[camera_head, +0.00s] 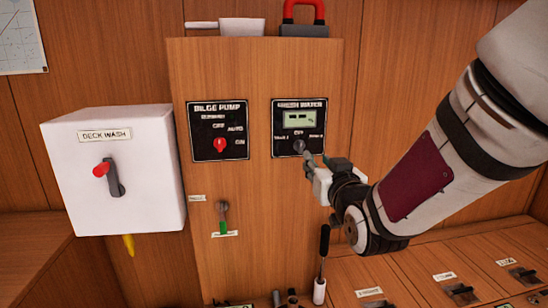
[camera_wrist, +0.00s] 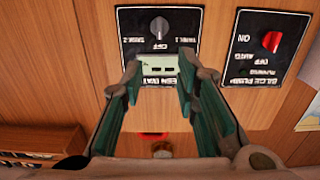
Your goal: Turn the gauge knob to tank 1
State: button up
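The gauge knob (camera_head: 299,146) is a small grey knob on the black fresh water panel (camera_head: 288,148), below a lit display (camera_head: 299,120). TANK 1 is printed at its upper left, OFF above it and another tank label at upper right. The wrist view is upside down and shows the knob (camera_wrist: 159,27) with the display (camera_wrist: 157,67) between my fingers. My gripper (camera_head: 310,160) is just right of and below the knob in the head view.
The bilge pump panel (camera_head: 218,131) with a red knob (camera_head: 219,145) is to the left. A white deck wash box (camera_head: 113,168) has a red-tipped lever. A green-tipped lever (camera_head: 223,217) sits below. A red-shackled padlock (camera_head: 304,22) is on top. A white-based black handle (camera_head: 322,265) stands below my gripper.

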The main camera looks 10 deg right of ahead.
aim_at(301, 142)
jog(key=w+b, duration=0.1)
jog(key=w, duration=1.3)
grip_shut()
